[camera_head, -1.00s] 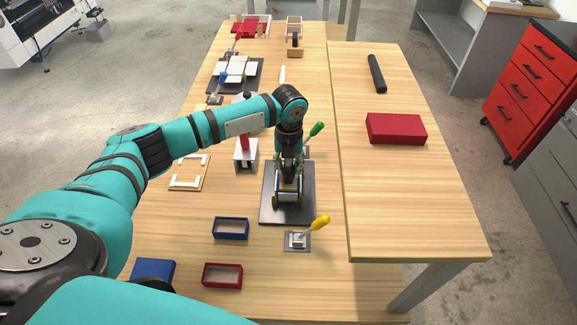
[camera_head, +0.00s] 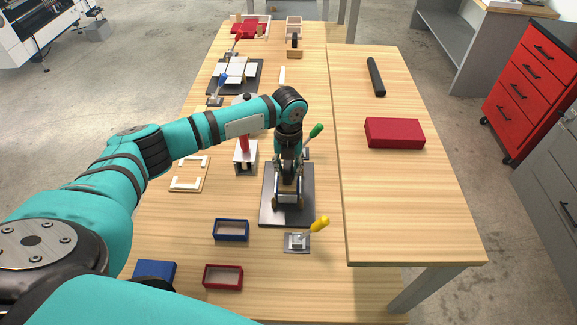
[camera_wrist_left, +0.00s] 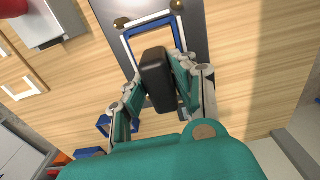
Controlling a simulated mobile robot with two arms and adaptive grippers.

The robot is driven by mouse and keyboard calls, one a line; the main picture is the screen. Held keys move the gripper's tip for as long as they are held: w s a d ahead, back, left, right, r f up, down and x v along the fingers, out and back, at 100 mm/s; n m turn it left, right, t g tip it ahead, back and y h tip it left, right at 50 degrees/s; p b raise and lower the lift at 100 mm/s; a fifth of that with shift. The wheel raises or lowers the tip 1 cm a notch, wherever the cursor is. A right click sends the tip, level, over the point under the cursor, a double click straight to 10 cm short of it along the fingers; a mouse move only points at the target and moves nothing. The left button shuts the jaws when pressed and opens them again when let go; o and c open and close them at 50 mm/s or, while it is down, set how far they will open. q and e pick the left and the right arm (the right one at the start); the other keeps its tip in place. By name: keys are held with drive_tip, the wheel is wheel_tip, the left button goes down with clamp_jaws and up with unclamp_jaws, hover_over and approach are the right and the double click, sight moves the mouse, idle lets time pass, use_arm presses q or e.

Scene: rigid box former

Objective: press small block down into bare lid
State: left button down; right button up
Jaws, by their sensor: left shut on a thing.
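My left gripper (camera_head: 289,196) is over the dark plate (camera_head: 267,215) near the table's front. In the left wrist view the gripper (camera_wrist_left: 160,95) is shut on a small black block (camera_wrist_left: 157,72). A blue-rimmed lid with a pale inside (camera_wrist_left: 130,50) lies on the plate, held between round brass-coloured posts. The block overlaps the near part of the lid in that view. I cannot tell whether the block touches it. In the head view the gripper hides most of the lid. My right gripper is not in view.
A yellow-handled clamp (camera_head: 297,242) stands in front of the plate and a green-handled one (camera_head: 315,131) behind it. A blue tray (camera_head: 231,230) and a red tray (camera_head: 223,277) lie at the left front. A red box (camera_head: 394,132) sits on the right table.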

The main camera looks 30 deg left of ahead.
use_arm(q)
drive_tip(key=shift+w+r+p, duration=0.1)
drive_tip(key=shift+r+p, duration=2.8)
drive_tip(key=shift+r, duration=0.5)
